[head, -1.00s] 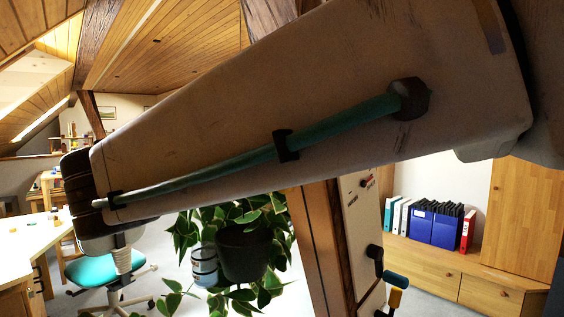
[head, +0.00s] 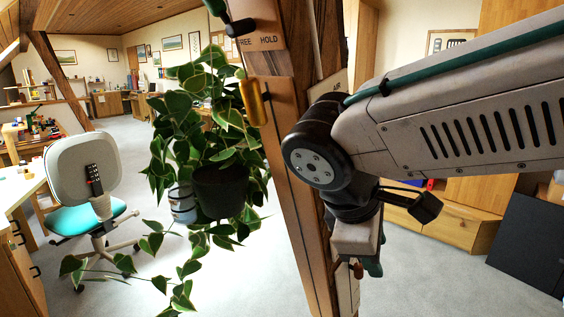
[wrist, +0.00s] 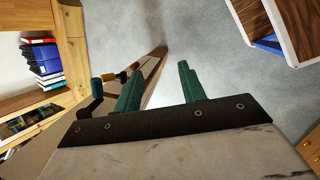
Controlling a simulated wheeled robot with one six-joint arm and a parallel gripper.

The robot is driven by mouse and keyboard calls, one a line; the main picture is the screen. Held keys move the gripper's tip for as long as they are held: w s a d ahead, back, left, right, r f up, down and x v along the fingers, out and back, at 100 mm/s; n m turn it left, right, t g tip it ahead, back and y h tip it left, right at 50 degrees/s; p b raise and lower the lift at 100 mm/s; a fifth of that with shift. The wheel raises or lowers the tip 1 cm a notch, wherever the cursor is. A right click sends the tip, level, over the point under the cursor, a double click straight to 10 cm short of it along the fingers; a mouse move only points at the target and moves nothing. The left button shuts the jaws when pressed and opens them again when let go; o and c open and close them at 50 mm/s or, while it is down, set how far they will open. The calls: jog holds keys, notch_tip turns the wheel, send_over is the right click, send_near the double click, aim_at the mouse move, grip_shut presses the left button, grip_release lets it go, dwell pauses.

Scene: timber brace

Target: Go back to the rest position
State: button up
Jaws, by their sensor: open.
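My gripper shows in the wrist view (wrist: 160,86) with its two green fingers apart and nothing between them. In the head view my arm comes in from the right, and my gripper (head: 370,267) hangs below the wrist, in front of the timber's right side, its fingers mostly hidden. The timber brace (head: 285,170) leans through the middle of the head view and carries a board marked "FREE HOLD" (head: 262,38). A yellow handle (head: 254,102) sticks out from its left side. In the wrist view the timber (wrist: 150,72) runs behind the left finger.
A leafy plant in a dark pot (head: 220,190) hangs left of the timber. A teal-seated swivel chair (head: 90,170) stands at the left by a desk. In the wrist view, folders (wrist: 42,62) lie upper left and a shelf unit (wrist: 275,25) upper right, with grey floor between.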

jog(key=s+d+f+m+g+y, duration=0.1)
jog(key=s+d+f+m+y, duration=0.3)
jog(key=s+d+m, duration=0.7)
jog(key=shift+d+m+y, duration=0.5)
jog(key=shift+d+m, duration=0.4)
jog(key=shift+m, duration=0.2)
jog(key=shift+c, duration=0.5)
